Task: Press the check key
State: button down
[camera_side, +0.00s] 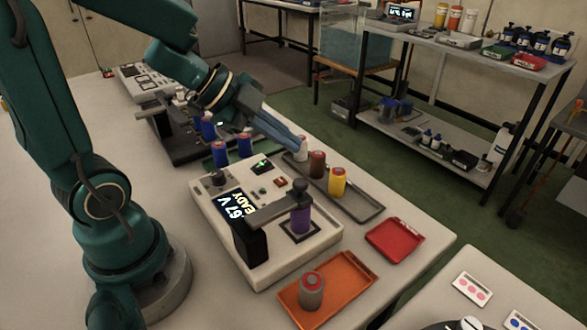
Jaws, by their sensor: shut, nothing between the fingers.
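The cream test device (275,262) stands on the table, its display (237,207) showing "67 V" and what looks like "READY", partly cut off by a black post. Its top has a small dark panel with a green mark (262,167) and a small red key (281,182); I cannot tell which is the check key. A purple cylinder (300,221) stands upright in the device's dark socket, below a grey arm. My gripper (298,143) is shut and empty, above and behind the device, near a whitish cylinder (302,153); I cannot tell if they touch.
A dark tray (365,212) holds brown and yellow cylinders. Blue cylinders (219,154) stand behind the device. An orange tray (338,290) holds a grey, red-topped cylinder (311,291). A red tray (395,239) is empty. The table's right edge is close by.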

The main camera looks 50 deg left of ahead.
jog(key=shift+f, duration=3.85)
jog(key=shift+f, duration=0.4)
jog(key=shift+f, duration=0.35)
jog(key=shift+r, duration=0.8)
jog(key=shift+r, duration=2.5)
